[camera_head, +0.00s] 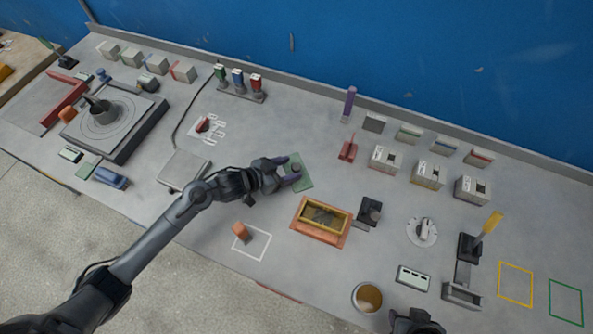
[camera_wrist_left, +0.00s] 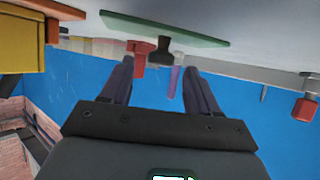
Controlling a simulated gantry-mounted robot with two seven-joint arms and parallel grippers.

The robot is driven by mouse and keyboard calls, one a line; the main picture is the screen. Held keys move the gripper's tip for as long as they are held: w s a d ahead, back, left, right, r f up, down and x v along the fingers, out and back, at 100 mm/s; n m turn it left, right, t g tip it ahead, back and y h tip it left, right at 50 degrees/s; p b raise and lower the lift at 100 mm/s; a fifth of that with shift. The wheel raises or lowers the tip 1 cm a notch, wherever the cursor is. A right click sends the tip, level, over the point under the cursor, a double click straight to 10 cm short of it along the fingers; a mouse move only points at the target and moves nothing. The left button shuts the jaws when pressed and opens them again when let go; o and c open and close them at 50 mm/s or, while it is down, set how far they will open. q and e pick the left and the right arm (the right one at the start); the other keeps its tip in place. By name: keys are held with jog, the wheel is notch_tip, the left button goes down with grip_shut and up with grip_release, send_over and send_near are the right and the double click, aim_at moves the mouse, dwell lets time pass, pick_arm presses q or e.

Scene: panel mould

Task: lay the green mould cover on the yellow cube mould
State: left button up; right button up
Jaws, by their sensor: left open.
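The green mould cover (camera_head: 304,182) is a flat green plate with a dark knob (camera_wrist_left: 160,50) on it. It lies on the grey table near the middle in the head view, and the plate shows at the top of the left wrist view (camera_wrist_left: 165,27). My left gripper (camera_head: 287,170) is open at the cover. Its two fingers are apart on either side of the knob's line, and I see no grip on it. The yellow cube mould (camera_head: 346,223) stands uncovered to the right and nearer, on an orange base; it also shows in the left wrist view (camera_wrist_left: 20,58).
A dark block (camera_head: 369,211) stands just right of the mould. A red scoop-like tool (camera_head: 348,148) and a purple cylinder (camera_head: 349,103) are behind the cover. A dark part, perhaps my right gripper (camera_head: 415,322), shows at the bottom edge.

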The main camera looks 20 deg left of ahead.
pick_arm(q)
jog(key=shift+w+d+f, duration=0.3)
jog(key=shift+w+d, duration=0.05)
jog(key=shift+w, duration=0.2)
grip_shut()
